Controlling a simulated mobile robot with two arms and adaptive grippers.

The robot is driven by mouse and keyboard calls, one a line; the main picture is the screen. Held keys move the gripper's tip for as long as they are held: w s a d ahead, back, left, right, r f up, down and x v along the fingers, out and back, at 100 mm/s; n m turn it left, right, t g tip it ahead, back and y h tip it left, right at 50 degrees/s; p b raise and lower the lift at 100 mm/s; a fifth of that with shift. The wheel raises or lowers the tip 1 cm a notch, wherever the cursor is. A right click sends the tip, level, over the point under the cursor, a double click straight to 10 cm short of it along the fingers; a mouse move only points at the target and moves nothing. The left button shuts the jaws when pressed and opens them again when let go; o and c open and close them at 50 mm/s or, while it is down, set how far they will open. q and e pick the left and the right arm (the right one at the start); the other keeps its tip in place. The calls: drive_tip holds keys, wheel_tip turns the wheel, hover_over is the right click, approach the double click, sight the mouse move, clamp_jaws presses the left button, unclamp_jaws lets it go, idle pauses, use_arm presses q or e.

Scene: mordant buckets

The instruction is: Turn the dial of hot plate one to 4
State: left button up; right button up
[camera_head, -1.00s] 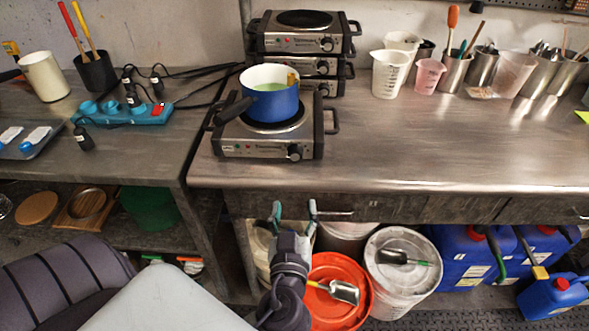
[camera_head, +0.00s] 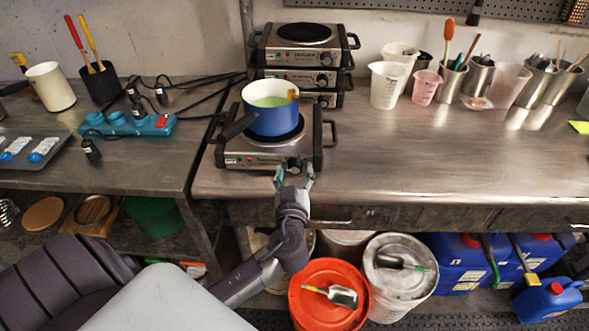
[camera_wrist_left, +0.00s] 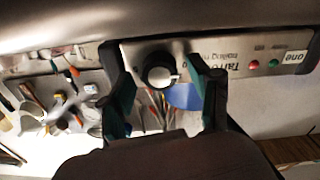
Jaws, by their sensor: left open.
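Hot plate one (camera_head: 245,161) stands near the front edge of the metal bench, with a blue pot (camera_head: 272,118) of green liquid on it. Its label "one" (camera_wrist_left: 293,57) shows upside down in the left wrist view. The black dial (camera_wrist_left: 159,70) is on the front panel, between my left gripper's fingers in that view, with a pale mark at its lower right. In the head view the dial (camera_head: 294,163) is just above the fingertips. My left gripper (camera_head: 294,178) is open and empty, in front of the dial; I cannot tell whether it touches. My right gripper is out of view.
Stacked hot plates (camera_head: 303,59) stand behind. Beakers (camera_head: 386,85) and metal cups of tools are at the back right. A power strip (camera_head: 128,124) lies on the left bench. The bench's right front is clear. Buckets (camera_head: 329,296) stand below.

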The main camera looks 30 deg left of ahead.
use_arm(q)
drive_tip(key=shift+w, duration=0.1)
drive_tip(key=c, duration=1.1)
drive_tip(key=shift+c, duration=0.2)
